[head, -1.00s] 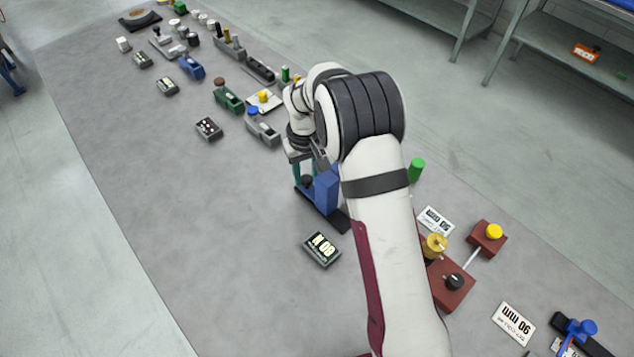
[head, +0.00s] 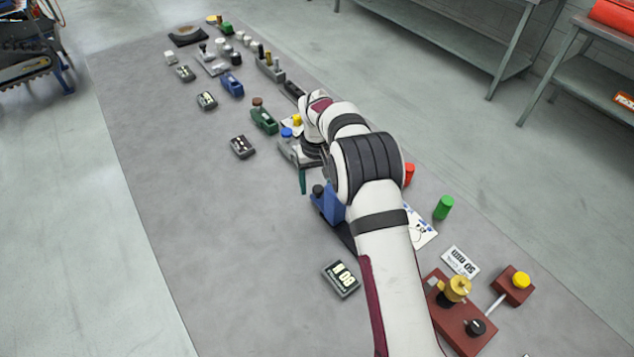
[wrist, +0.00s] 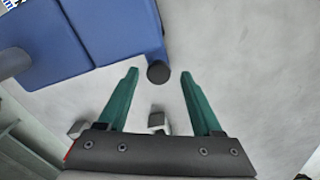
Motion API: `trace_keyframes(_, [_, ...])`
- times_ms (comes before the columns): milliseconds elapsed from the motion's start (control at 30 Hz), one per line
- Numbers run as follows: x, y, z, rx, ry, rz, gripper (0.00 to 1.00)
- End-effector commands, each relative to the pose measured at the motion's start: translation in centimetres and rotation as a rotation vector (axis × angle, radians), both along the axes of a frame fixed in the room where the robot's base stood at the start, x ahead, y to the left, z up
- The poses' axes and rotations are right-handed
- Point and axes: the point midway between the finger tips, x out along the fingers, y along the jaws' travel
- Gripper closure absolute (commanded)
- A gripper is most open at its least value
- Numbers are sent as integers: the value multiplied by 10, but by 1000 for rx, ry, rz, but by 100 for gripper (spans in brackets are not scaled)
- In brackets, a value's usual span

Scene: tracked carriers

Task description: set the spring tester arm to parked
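The blue device (head: 327,206) on a dark base, which I take for the spring tester, stands beside my arm in the head view. A black knob (head: 318,189) sits at its left end. In the wrist view the blue body (wrist: 105,30) fills the upper left, and the round black knob (wrist: 158,73) shows just beyond the fingertips, in line with the gap. My gripper (wrist: 158,75) is open, with its green fingers apart and nothing between them. In the head view one green finger (head: 302,181) shows; my arm hides much of the device.
A grey-topped fixture with a blue knob (head: 287,132) stands behind my gripper. A red-brown fixture (head: 455,322) is at right.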

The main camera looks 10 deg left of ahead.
Motion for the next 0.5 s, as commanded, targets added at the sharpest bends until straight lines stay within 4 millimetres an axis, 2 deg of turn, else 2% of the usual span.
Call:
trace_keyframes(167, [0, 0, 4, 0, 0, -1, 33])
trace_keyframes(267, [1, 0, 20, 0, -2, -1, 33])
trace_keyframes(500, [1, 0, 96, 2, -5, -1, 33])
